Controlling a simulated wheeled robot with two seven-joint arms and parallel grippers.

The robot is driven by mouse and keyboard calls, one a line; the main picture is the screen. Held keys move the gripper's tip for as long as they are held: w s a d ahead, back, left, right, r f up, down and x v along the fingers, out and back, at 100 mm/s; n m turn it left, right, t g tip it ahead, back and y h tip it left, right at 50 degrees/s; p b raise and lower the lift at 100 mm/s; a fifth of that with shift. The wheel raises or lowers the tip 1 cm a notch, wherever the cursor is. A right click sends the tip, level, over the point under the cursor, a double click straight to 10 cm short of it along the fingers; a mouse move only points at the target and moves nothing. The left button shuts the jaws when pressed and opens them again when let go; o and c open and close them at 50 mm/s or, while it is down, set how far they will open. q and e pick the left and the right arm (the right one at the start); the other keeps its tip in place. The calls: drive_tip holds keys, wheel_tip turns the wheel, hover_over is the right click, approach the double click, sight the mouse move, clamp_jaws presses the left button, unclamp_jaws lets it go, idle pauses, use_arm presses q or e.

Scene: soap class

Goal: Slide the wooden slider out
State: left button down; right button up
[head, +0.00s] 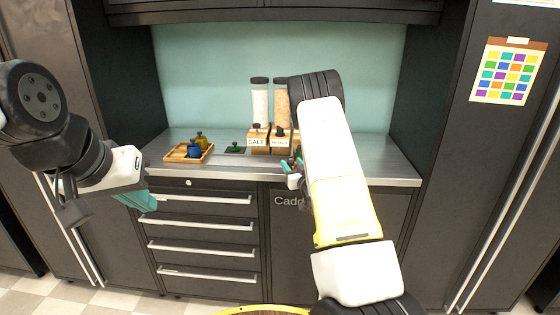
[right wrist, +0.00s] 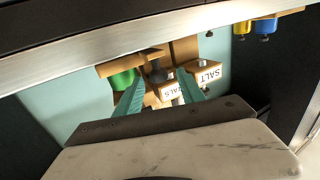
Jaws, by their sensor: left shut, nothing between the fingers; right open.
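Two wooden dispenser bases stand on the steel counter, one labelled SALT (head: 257,142) and one with a partly hidden label, apparently PETALS (head: 280,142). Each carries a small dark knob and a clear container above. My right gripper (head: 293,168) is open at the counter's front, its arm hiding part of the row. In the right wrist view its teal fingers (right wrist: 158,76) point toward the dispensers, with a dark knob (right wrist: 157,72) and the PETALS block (right wrist: 168,91) between them in the picture; contact cannot be told. My left gripper (head: 135,200) is shut and empty before the drawers.
A wooden tray (head: 180,157) with blue and yellow bottles sits at the counter's left. A dark square with a green item (head: 235,149) lies beside the SALT block. A green item (right wrist: 123,79) shows in the right wrist view. Drawers (head: 205,225) are below the counter.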

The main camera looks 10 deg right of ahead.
drive_tip(key=shift+w+a, duration=0.1)
drive_tip(key=shift+w, duration=1.1)
clamp_jaws()
idle(0.6)
